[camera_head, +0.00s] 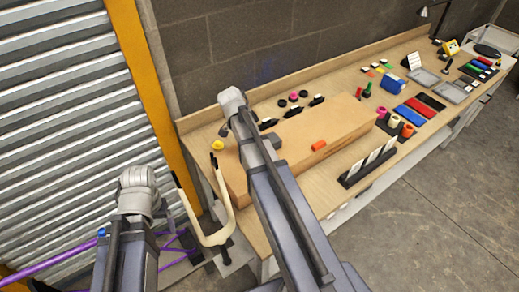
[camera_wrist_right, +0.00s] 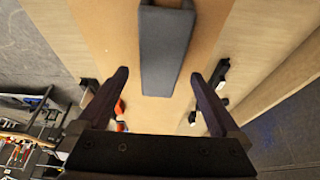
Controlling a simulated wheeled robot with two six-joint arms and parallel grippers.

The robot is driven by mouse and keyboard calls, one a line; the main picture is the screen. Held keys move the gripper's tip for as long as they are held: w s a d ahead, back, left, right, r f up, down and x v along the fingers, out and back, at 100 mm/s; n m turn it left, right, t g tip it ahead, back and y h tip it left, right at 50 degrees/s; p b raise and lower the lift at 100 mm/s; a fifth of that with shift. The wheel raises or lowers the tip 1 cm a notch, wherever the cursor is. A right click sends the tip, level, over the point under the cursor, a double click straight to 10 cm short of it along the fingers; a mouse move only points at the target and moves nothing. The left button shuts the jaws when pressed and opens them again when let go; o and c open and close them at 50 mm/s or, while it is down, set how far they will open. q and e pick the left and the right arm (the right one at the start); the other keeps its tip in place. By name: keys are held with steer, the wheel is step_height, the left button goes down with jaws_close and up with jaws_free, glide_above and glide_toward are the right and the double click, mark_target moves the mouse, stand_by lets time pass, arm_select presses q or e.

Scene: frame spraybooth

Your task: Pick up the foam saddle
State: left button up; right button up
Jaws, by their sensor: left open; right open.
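The foam saddle (camera_wrist_right: 166,52) is a dark grey block lying on a long brown box in the right wrist view. My right gripper (camera_wrist_right: 159,82) is open above the box. Its two dark fingers are spread to either side of the saddle's near end, with a gap on each side and nothing held. In the head view my right arm reaches over the box and hides most of this spot; a dark grey piece shows beside it.
The brown box (camera_head: 340,135) sits on a wooden workbench (camera_head: 330,195). An orange item (camera_head: 318,145) lies on the box. A black rack with white cards (camera_head: 368,165) stands in front. Coloured trays (camera_head: 412,108) lie farther right.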

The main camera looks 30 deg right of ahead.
steer(key=shift+f, duration=0.1)
steer(key=b+x, duration=0.4)
steer(key=x, duration=0.1)
steer(key=shift+f+b, duration=0.15)
steer(key=shift+b, duration=0.25)
steer(key=c, duration=1.2)
steer(key=shift+r, duration=0.2)
steer(key=shift+c, duration=0.2)
